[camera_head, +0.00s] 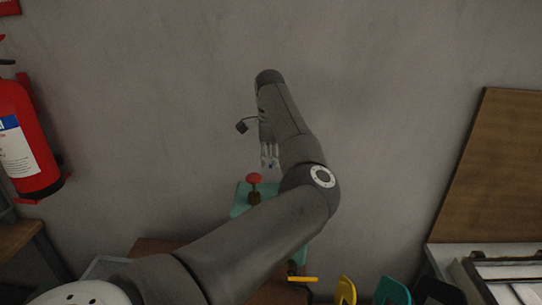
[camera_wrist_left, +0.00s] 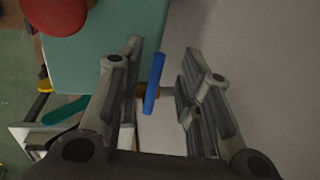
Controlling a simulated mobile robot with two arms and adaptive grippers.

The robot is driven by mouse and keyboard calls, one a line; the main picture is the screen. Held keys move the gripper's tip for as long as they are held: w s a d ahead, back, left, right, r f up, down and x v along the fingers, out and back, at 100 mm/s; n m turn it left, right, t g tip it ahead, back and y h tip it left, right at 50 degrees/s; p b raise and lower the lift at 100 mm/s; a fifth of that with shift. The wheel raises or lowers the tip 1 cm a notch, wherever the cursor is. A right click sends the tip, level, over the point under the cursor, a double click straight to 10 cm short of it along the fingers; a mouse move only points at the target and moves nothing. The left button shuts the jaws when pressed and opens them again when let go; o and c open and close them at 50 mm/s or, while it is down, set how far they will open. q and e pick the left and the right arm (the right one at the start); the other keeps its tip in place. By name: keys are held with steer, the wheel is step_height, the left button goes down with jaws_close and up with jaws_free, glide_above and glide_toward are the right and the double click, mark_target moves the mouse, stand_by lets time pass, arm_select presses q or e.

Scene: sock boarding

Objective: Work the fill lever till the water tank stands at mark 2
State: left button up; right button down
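My left gripper (camera_head: 268,160) hangs fingers down above the teal box (camera_head: 240,205) by the wall. In the left wrist view it is open (camera_wrist_left: 158,95), with a blue bar-shaped handle (camera_wrist_left: 154,83) between its fingers and a gap on both sides. The blue handle sits on a short stem beside the teal box (camera_wrist_left: 105,50). I cannot tell for sure whether it is the fill lever. A red knob (camera_head: 254,178) stands on top of the box. No water tank or level mark can be made out; my left arm hides much of the box. My right gripper is not in view.
A yellow handle (camera_head: 302,279) sticks out low on the front side. Yellow (camera_head: 345,291), teal (camera_head: 392,291) and black shapes stand at the bottom right, near a bench with trays (camera_head: 510,272). A fire extinguisher (camera_head: 22,140) hangs at left. The wall above is bare.

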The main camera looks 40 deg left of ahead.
arm_select(q)
steer(key=shift+f, duration=0.75)
jaws_close()
